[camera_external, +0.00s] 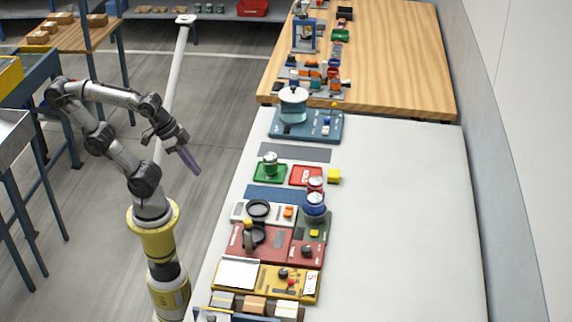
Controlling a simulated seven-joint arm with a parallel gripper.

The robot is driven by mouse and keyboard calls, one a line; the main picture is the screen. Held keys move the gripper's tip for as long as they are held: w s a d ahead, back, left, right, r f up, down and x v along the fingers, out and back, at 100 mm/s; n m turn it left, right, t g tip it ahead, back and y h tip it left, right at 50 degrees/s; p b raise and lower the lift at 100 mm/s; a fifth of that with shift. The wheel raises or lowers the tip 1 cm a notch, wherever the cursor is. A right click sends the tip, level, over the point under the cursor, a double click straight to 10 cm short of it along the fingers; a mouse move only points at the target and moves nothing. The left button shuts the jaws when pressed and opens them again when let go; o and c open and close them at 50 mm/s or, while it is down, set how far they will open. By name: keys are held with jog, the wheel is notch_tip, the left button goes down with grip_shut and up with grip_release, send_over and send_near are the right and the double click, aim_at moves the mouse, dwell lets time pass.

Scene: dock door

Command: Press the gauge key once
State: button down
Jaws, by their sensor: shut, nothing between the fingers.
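I cannot tell for sure which part is the gauge key; no label is readable at this size. Several panels with small buttons and knobs lie along the left side of the white table. A blue panel (306,134) carries a glass-like vessel and a small white and blue part (326,126). A red panel (283,243) has a dark round part and a dark knob (307,250). A yellow panel (254,291) has a white plate and a dark knob (283,273). My gripper (192,164) is shut and empty, in the air left of the table, apart from every panel.
A wooden table (405,60) with more items stands behind. A pale wall borders the right.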

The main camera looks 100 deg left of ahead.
dwell(0.7)
jog(key=w+d+r+m+t+h, duration=0.2)
jog(key=w+d+r+m+t, duration=0.15)
jog(key=w+r+m, duration=0.5)
jog(key=y, duration=0.3)
send_over(314, 233)
jog(key=s, duration=0.1)
notch_tip(314, 233, down, 16)
jog(key=shift+s+a+f+n, duration=0.1)
jog(key=shift+a+n, duration=0.15)
jog(key=shift+n, duration=0.1)
jog(key=shift+f, duration=0.15)
jog(key=shift+f, duration=4.2)
